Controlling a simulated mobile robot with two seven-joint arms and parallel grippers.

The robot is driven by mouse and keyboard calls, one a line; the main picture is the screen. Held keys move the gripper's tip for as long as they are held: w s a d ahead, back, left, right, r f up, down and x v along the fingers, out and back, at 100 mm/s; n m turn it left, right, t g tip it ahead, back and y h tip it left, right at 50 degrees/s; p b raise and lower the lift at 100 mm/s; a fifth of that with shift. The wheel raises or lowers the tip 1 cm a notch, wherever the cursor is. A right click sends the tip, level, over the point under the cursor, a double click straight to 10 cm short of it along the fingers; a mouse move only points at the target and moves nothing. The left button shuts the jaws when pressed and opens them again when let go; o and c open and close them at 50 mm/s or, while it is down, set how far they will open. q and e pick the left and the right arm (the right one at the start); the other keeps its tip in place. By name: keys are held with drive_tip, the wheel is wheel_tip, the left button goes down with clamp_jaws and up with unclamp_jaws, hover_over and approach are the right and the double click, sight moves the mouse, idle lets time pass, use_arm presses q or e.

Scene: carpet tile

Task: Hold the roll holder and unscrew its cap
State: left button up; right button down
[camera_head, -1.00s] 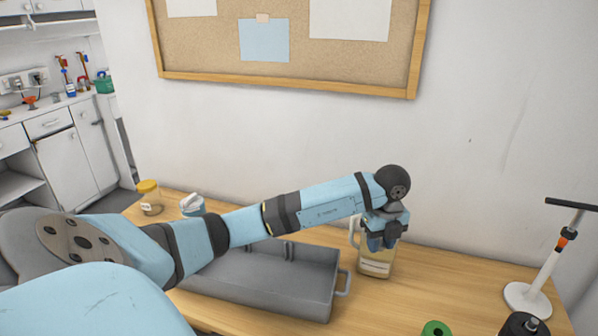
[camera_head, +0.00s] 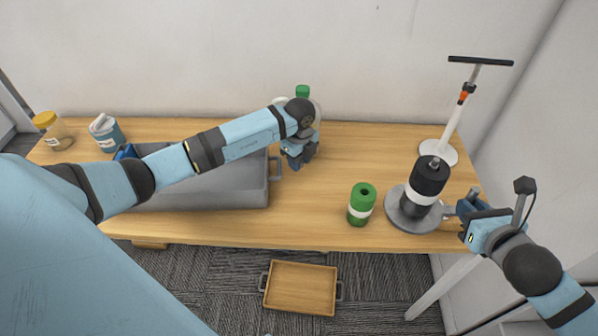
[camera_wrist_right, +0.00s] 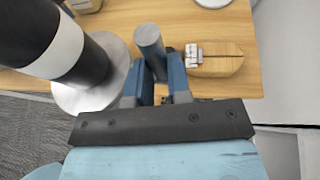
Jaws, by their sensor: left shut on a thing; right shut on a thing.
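The roll holder stands at the right of the table in the head view, with a round grey base (camera_head: 399,216) and a black roll with a white band (camera_head: 427,183) upright on it. A short grey stud shows at its top. My right gripper (camera_head: 462,208) is beside it on the right. In the right wrist view its blue fingers (camera_wrist_right: 157,88) are shut on the grey post (camera_wrist_right: 151,45) next to the roll (camera_wrist_right: 62,50). My left gripper (camera_head: 298,160) is well to the left, right of the grey tray. It is shut, and what it holds is hidden.
The grey tray (camera_head: 230,192) lies under my left arm. A green roll (camera_head: 362,203) stands between tray and holder. A white stand with a black crossbar (camera_head: 455,120) is behind the holder. A green-capped bottle (camera_head: 303,92) is behind my left gripper. A wooden tray (camera_head: 300,287) is on the floor.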

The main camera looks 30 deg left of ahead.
sight(299, 180)
use_arm(q)
drive_tip(key=shift+f, duration=2.95)
drive_tip(key=shift+f, duration=0.2)
drive_tip(key=o, duration=0.9)
drive_tip(key=shift+o, duration=0.6)
drive_tip(key=shift+s+f, duration=0.1)
